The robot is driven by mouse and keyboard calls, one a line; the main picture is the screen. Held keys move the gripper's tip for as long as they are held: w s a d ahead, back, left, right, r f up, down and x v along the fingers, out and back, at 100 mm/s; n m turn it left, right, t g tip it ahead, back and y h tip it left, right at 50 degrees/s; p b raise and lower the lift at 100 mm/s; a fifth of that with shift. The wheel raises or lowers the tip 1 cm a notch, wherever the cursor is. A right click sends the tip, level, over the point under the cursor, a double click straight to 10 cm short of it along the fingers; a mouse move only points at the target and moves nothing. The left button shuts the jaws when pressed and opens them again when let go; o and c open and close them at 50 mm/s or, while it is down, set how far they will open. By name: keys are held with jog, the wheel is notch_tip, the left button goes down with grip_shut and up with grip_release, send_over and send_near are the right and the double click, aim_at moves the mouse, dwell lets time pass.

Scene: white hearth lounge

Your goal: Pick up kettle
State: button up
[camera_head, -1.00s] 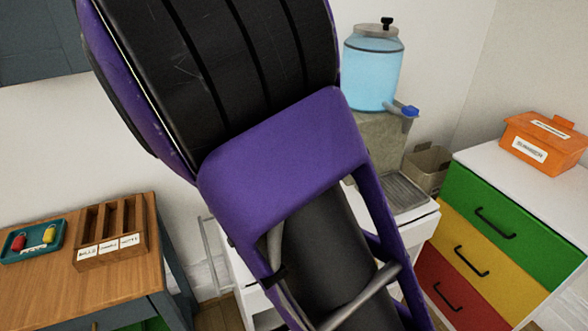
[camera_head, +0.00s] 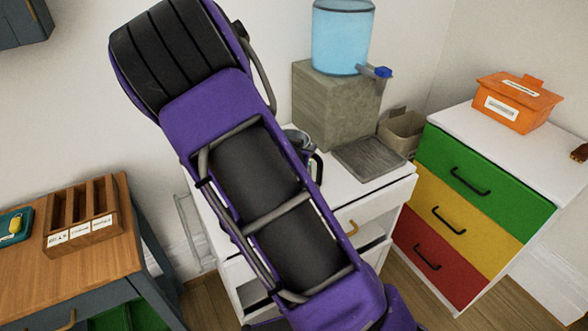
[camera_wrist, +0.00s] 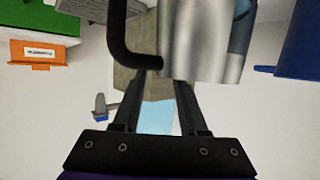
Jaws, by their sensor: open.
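The kettle (camera_wrist: 205,40) shows large at the top of the wrist view, with a shiny silver body and a black handle (camera_wrist: 116,32) on its left side. In the head view a small part of the kettle (camera_head: 300,139) shows on the white counter, and my arm hides the rest. My gripper (camera_wrist: 160,88) is open, its two dark fingers apart and reaching toward the kettle near the lower end of the handle. Nothing is seen held between the fingers. I cannot tell whether the fingertips touch the kettle. My gripper is hidden in the head view.
A grey tray (camera_head: 370,157) and a cardboard box (camera_head: 402,131) are to the right. Coloured drawers (camera_head: 465,190) carry an orange box (camera_head: 515,100). A wooden table (camera_head: 90,265) is at left.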

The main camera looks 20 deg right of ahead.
jog(key=shift+w+d+f, duration=0.25)
jog(key=shift+w+d, duration=0.1)
jog(key=shift+w, duration=0.15)
grip_shut()
jog(key=shift+s, duration=0.1)
jog(key=shift+s+a+f, duration=0.1)
jog(key=shift+f, duration=0.1)
dwell(0.8)
